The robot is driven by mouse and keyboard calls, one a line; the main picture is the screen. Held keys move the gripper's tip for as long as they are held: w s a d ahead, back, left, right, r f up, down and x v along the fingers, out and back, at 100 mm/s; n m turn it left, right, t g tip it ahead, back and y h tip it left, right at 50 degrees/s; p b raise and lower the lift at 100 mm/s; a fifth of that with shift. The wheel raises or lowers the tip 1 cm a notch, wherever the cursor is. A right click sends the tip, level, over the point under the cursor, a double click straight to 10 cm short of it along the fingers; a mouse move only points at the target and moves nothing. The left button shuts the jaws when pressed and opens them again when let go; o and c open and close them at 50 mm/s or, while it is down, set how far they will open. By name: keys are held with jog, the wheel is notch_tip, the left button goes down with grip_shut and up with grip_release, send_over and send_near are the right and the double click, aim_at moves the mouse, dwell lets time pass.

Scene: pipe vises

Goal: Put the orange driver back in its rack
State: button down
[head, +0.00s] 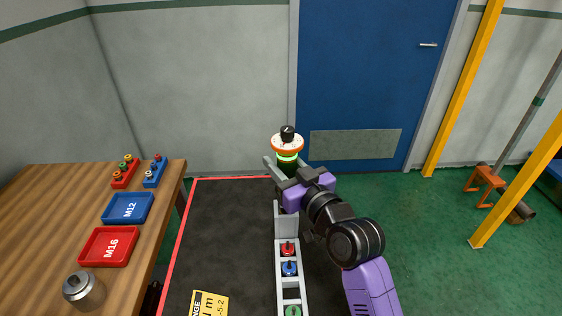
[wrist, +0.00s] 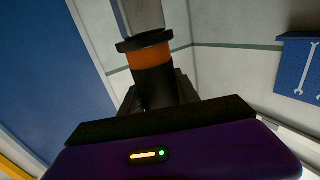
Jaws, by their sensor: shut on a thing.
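My gripper (head: 286,169) is shut on the orange driver (head: 287,147), raised above the far end of the dark mat. The driver stands roughly upright, with an orange rim, white dial top, black knob and green glowing band. In the wrist view, the driver's orange band (wrist: 151,57) shows below a black collar and a grey part; its lower part is hidden by my gripper. The grey rack (head: 277,258) is nearer to me, below the gripper. It holds a red driver (head: 287,249), a blue driver (head: 289,268) and a green driver (head: 293,311). An empty slot lies between blue and green.
A wooden table (head: 40,215) at left bears a blue M12 tray (head: 128,208), a red M16 tray (head: 108,246), small coloured holders and a metal cylinder (head: 84,290). A blue door (head: 370,70) stands behind. Yellow posts (head: 464,88) and an orange stand (head: 484,182) are at right.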

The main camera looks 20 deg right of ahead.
jog(key=shift+f+b, duration=2.85)
jog(key=shift+f, duration=0.35)
dwell(3.2)
jog(key=c, duration=0.8)
grip_release()
jog(key=shift+f, duration=0.2)
jog(key=shift+s+d+r+b, duration=0.1)
jog(key=shift+s+d, duration=0.1)
jog(key=shift+s, duration=1.1)
jog(key=shift+s+d+r+b, duration=0.1)
jog(key=shift+s+d+b, duration=0.1)
jog(key=shift+s, duration=1.1)
jog(key=shift+s+d+b, duration=0.1)
jog(key=shift+s+d, duration=0.1)
jog(key=shift+s, duration=1.1)
